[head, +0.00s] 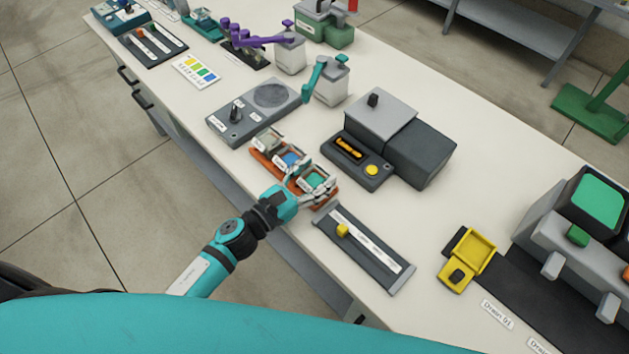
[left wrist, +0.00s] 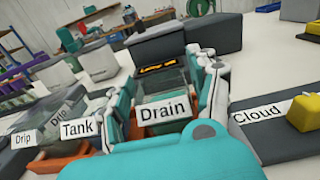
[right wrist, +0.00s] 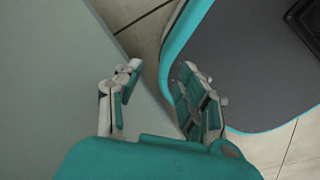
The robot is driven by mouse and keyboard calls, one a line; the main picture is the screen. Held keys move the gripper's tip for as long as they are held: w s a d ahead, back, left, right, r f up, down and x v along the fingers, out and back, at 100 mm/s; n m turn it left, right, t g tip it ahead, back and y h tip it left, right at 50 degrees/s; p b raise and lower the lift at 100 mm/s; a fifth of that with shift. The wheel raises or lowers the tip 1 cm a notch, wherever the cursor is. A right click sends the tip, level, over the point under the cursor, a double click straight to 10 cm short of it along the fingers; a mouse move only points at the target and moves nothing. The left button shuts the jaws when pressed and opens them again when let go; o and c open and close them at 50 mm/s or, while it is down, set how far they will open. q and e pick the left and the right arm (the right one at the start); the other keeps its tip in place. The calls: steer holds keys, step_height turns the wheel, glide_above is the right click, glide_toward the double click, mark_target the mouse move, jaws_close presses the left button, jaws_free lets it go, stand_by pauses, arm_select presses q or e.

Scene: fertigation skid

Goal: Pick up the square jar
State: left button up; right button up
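The square jar with teal content (head: 314,181) sits at the near end of an orange rack (head: 262,161) by the table's front edge. In the left wrist view this clear-walled jar (left wrist: 166,88) stands behind a white "Drain" label. My left gripper (head: 311,184) is down over the rack's near end, its fingers on both sides of this jar. The fingers look spread; whether they touch its walls is hard to see. My right gripper (right wrist: 152,85) is open and empty, beside a pale surface and the floor.
Jars by the "Tank" and "Drip" labels share the rack, including one with blue content (head: 289,160). A slider panel with a yellow knob (head: 342,230) lies close on the right. A dark grey box device (head: 418,155) stands behind.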

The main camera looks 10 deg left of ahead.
arm_select(q)
jaws_close()
steer(key=shift+r, duration=0.15)
